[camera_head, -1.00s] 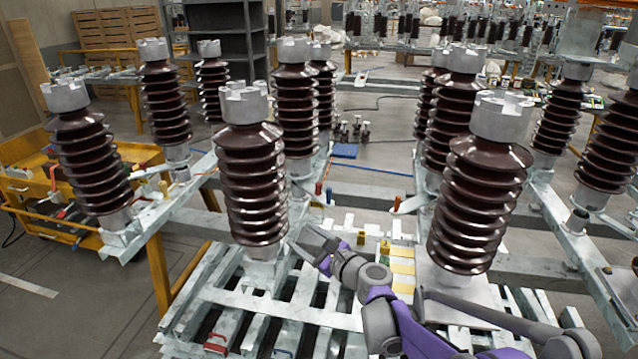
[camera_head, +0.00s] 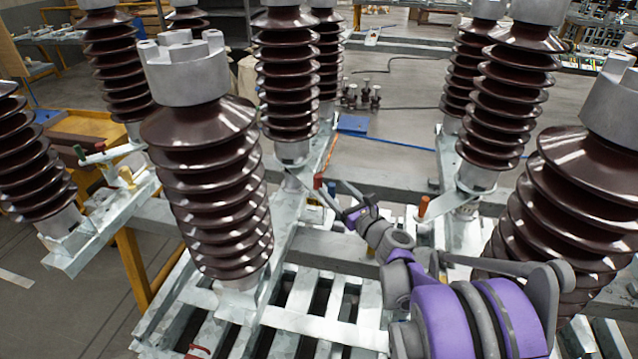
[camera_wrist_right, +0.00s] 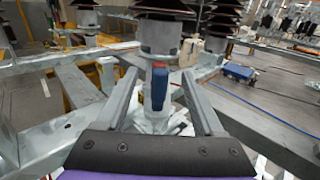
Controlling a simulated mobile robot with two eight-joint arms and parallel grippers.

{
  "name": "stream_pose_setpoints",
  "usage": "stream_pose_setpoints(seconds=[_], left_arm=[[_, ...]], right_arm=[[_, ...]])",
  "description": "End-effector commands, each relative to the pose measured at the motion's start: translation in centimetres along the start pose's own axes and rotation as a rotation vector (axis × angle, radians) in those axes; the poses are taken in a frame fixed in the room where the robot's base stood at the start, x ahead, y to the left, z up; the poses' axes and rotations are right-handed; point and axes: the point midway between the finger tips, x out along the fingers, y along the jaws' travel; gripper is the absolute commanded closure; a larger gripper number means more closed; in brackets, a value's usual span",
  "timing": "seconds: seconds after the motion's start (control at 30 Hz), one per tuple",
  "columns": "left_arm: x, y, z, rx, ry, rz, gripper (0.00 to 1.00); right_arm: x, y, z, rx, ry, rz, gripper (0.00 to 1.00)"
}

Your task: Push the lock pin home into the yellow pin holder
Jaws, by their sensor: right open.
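My right gripper (camera_head: 332,188) is open and reaches toward the foot of the middle insulator column in the head view. A small yellow holder (camera_head: 126,175) sits on the left beam in the head view. Which pin is the lock pin is unclear. My left gripper is not in view.
Tall brown ribbed insulators (camera_head: 210,185) rise close on both sides of my arm. A grey slatted steel frame (camera_head: 310,325) lies below. An orange-topped pin (camera_head: 423,207) stands to the right.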

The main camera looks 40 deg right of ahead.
Motion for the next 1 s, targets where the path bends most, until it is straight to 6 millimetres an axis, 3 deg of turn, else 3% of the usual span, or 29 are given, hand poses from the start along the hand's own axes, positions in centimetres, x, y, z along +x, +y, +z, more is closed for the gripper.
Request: stream_pose_setpoints(seconds=[0.03,0.13,0.47,0.77,1.0], left_arm=[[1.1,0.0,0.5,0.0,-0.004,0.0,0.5],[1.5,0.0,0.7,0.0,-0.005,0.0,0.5],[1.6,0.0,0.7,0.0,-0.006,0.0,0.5],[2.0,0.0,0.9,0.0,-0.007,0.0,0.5],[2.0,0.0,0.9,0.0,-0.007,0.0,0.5]], right_arm=[[0.0,0.0,-1.2,-0.001,0.004,0.001,0.31],[0.2,0.1,-1.7,-0.001,0.005,0.001,0.31],[3.1,0.1,-1.7,0.0,0.005,0.001,0.31],[7.2,0.1,-1.9,0.0,0.005,0.001,0.31],[7.6,0.1,-1.8,-0.002,0.005,0.001,0.31]])
